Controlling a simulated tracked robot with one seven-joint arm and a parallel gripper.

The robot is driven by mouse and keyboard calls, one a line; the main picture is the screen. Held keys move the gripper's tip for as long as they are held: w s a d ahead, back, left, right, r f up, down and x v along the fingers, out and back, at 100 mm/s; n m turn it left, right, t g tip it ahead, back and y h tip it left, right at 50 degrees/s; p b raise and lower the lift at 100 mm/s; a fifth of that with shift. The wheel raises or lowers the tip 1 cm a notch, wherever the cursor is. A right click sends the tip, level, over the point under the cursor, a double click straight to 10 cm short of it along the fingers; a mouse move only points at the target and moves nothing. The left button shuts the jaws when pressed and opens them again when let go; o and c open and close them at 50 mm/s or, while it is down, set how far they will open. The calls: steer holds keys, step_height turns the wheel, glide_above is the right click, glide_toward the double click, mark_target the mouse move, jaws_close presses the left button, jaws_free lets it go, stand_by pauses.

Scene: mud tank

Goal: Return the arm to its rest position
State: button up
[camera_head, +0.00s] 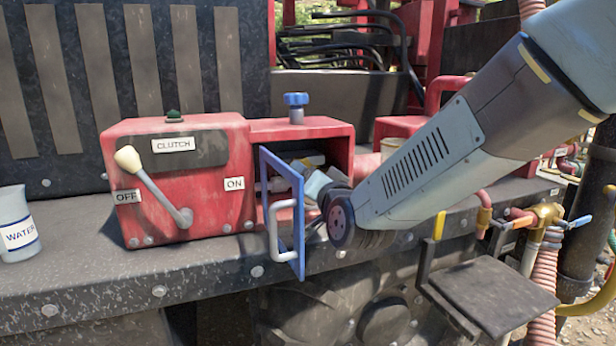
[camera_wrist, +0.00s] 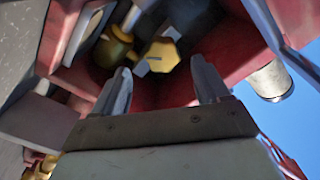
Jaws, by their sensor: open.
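My arm reaches in from the upper right in the head view. Its wrist end is at the mouth of the red box (camera_head: 335,130), behind and beside the blue door (camera_head: 284,210), which stands swung open. The head view mostly hides my gripper. In the wrist view my gripper (camera_wrist: 162,85) has its two fingers apart and nothing between them. Ahead of the fingers, inside the box, is a yellow hexagonal piece (camera_wrist: 164,54), with a brass-coloured fitting (camera_wrist: 115,50) to its left. I cannot tell whether the fingers touch anything.
The door's pale handle (camera_head: 273,228) juts toward the camera. Left of the box are the clutch lever (camera_head: 150,180) and a water jug (camera_head: 16,225). A blue knob (camera_head: 296,106) tops the box. A small dark step (camera_head: 490,290), a brass valve (camera_head: 548,214) and hoses lie at lower right.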

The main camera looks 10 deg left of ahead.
stand_by(0.3)
steer(key=s+d+n+g+h, duration=0.1)
steer(key=s+d+g+h, duration=0.15)
steer(key=d, duration=0.75)
steer(key=s+d+n+g+h, duration=0.15)
steer(key=d+h, duration=0.25)
steer(key=d, duration=0.7)
steer(key=s+d+f+g+h, duration=0.1)
steer(key=s+d+g, duration=0.1)
steer(key=s+d, duration=0.5)
steer(key=s+d+f+m+g+h, duration=0.1)
steer(key=s+d+f+g+h, duration=0.1)
steer(key=s+d, duration=0.5)
steer(key=shift+s+d+g, duration=0.4)
steer(key=shift+s+g, duration=0.4)
steer(key=shift+s, duration=0.05)
steer(key=shift+f, duration=0.1)
